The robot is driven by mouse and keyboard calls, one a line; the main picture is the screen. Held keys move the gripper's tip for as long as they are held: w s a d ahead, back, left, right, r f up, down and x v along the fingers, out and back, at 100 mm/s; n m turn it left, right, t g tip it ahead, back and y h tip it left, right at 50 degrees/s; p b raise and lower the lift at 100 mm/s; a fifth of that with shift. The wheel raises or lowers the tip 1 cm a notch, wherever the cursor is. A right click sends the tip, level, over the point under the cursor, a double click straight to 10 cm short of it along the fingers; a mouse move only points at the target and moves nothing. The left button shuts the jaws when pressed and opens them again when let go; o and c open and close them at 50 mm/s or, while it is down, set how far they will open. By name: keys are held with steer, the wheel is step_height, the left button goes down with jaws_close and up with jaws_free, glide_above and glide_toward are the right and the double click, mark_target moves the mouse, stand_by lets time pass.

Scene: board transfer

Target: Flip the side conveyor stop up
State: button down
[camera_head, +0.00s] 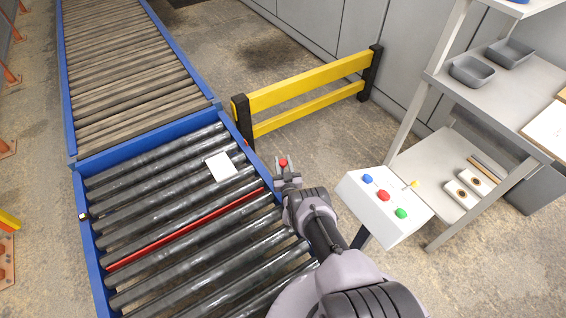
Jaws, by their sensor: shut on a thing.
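The conveyor stop shows as a thin red bar (185,232) lying low between the dark rollers, across the near conveyor. A small red knob (283,163) stands at the conveyor's right side, just past my gripper. My gripper (284,178) is at the right blue rail, near the right end of the red bar. It is shut on the part with the red knob, which looks like a lever handle. The fingers hide most of that part below the knob.
A white square piece (221,167) lies on the rollers beyond the red bar. A yellow barrier (305,85) stands behind my gripper. A white control box (385,205) with coloured buttons and a shelf rack (490,90) stand to the right. Bare floor lies between conveyor and box.

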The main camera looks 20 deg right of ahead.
stand_by(0.4)
step_height(320, 180, up, 5)
steer(key=p, duration=0.5)
steer(key=shift+r, duration=0.1)
steer(key=shift+f, duration=0.2)
steer(key=c, duration=1)
jaws_free()
steer(key=shift+r, duration=0.1)
steer(key=shift+s, duration=0.1)
steer(key=s+a, duration=0.1)
steer(key=s, duration=0.4)
steer(key=s+a+p, duration=0.1)
steer(key=s, duration=0.5)
steer(key=s+a+p, duration=0.1)
steer(key=s, duration=0.5)
steer(key=shift+a, duration=0.25)
steer(key=shift+w, duration=0.1)
